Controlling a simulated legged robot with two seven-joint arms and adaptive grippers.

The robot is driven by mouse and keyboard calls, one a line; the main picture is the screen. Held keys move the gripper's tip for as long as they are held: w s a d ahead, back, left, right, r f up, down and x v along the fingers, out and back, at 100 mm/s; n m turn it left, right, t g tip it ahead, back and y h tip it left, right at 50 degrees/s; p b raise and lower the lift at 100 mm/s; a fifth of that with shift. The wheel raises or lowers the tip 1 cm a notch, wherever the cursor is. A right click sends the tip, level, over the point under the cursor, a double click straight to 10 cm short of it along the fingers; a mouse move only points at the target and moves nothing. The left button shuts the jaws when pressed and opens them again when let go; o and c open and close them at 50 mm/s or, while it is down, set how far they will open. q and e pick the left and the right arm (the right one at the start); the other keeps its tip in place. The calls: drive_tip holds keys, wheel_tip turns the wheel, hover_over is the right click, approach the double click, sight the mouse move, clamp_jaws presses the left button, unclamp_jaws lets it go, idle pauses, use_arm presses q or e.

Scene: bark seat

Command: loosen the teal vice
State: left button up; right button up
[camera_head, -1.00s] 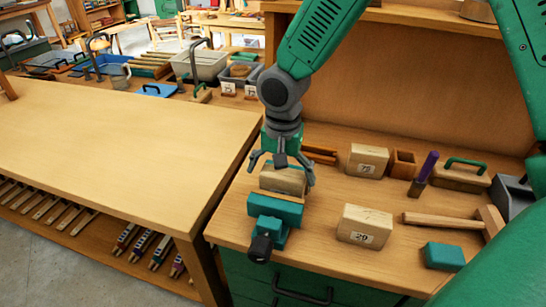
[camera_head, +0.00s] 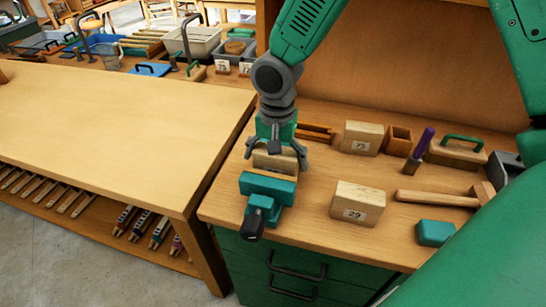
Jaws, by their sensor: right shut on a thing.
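The teal vice (camera_head: 268,188) stands at the front left edge of the wooden workbench, with a dark handle end (camera_head: 251,226) sticking out over the edge toward me. A pale wooden block (camera_head: 274,162) sits in it, behind the front jaw. My right gripper (camera_head: 276,160) comes down from above and is shut on this block, with a dark finger at each end of it. The gripper hides the rear of the vice and part of the block's top. My left gripper is out of view.
On the bench stand a block marked 29 (camera_head: 357,205), a wooden mallet (camera_head: 438,198), a teal block (camera_head: 435,232) and another numbered block (camera_head: 362,138). Green drawers (camera_head: 300,272) are below.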

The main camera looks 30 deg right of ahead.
drive_tip(key=shift+r, duration=0.1)
drive_tip(key=shift+a, duration=0.3)
drive_tip(key=o, duration=1)
drive_tip(key=shift+d, duration=0.1)
drive_tip(key=shift+r+p, duration=0.1)
drive_tip(key=shift+p, duration=0.2)
wheel_tip(320, 180, up, 6)
drive_tip(key=p, duration=0.5)
drive_tip(key=shift+p, duration=0.3)
